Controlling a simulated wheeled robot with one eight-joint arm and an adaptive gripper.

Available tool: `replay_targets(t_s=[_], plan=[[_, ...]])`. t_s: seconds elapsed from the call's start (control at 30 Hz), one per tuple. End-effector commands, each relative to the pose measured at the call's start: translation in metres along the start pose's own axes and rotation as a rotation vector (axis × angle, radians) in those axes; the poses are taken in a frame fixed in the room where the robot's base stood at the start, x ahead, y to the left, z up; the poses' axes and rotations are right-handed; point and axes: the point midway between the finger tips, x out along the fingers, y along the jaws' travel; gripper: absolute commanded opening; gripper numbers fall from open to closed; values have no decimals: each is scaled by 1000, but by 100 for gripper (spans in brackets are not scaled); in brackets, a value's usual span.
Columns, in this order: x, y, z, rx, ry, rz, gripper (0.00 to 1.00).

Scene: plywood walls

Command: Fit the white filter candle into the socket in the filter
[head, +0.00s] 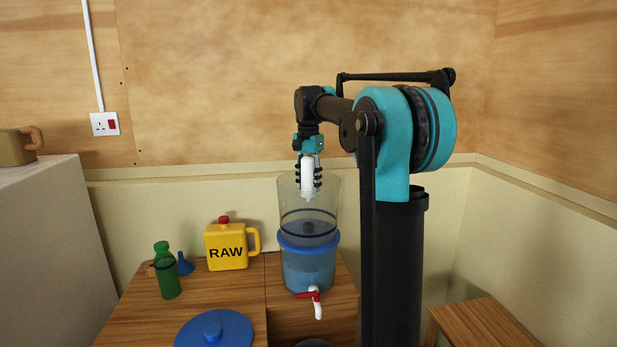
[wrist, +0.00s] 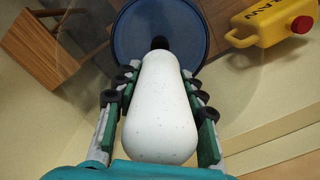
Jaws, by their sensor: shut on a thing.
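The white filter candle (head: 307,173) is held upright in my gripper (head: 308,178), its narrow tip pointing down. It hangs at the mouth of the clear upper chamber of the filter (head: 309,240). In the wrist view the candle (wrist: 162,110) fills the space between the two fingers of my gripper (wrist: 161,92), which press on its sides. A dark socket (head: 308,228) shows low inside the upper chamber, below the candle and apart from it. In the wrist view a dark spot (wrist: 160,43) lies just beyond the candle's tip, on the blue chamber floor; the candle hides part of it.
The filter stands on a wooden table (head: 140,310), its red-handled tap (head: 315,295) facing front. A yellow RAW jug (head: 227,247), green bottle (head: 166,272), blue funnel (head: 186,265) and blue lid (head: 213,330) are to the left. A wooden stool (head: 480,325) is at right.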

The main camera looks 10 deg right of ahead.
Motion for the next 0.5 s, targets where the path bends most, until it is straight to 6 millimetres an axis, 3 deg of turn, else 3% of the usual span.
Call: replay_targets(t_s=[0.5], plan=[[38,0,0,0,0,0,3]])
